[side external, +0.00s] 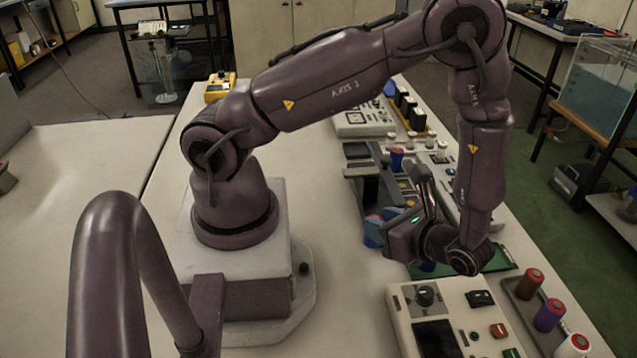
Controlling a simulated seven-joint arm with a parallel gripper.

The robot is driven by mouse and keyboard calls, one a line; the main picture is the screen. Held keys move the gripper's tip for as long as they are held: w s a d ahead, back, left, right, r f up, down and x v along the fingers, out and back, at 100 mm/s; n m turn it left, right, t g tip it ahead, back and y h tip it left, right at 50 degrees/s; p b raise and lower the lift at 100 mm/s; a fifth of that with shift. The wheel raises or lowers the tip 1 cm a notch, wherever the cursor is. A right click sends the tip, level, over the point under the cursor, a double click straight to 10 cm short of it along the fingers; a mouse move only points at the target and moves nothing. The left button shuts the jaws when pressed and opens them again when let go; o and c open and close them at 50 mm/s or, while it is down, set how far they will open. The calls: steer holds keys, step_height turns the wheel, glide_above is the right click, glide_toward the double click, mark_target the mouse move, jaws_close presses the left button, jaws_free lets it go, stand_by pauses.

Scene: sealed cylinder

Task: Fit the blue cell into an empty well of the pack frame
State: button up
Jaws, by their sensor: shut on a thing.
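My gripper (385,226) is low over the middle of the bench, turned toward the left of the picture. A blue cell (372,232) shows at its fingertips, and the fingers are shut on it, partly covering it. I cannot tell whether the cell's lower end touches anything. Behind the gripper is a dark frame (358,152) with a raised block, which looks like the pack frame. My gripper and forearm hide part of it, and its wells cannot be made out. Another blue cylinder (396,159) stands upright at its far right side.
A green mat (497,262) lies near my wrist. Instruments (362,122) and black blocks fill the far end.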

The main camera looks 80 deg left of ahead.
steer(key=shift+s+a+m+t+y, duration=0.45)
steer(key=shift+s+a+m+t, duration=1.05)
steer(key=shift+a, duration=2.7)
steer(key=shift+s+a+m+t+y, duration=0.6)
steer(key=shift+s+a, duration=1.8)
steer(key=shift+a, duration=1.8)
steer(key=shift+f, duration=2.45)
steer(key=o, duration=0.7)
steer(key=shift+f, duration=0.15)
steer(key=shift+c, duration=0.2)
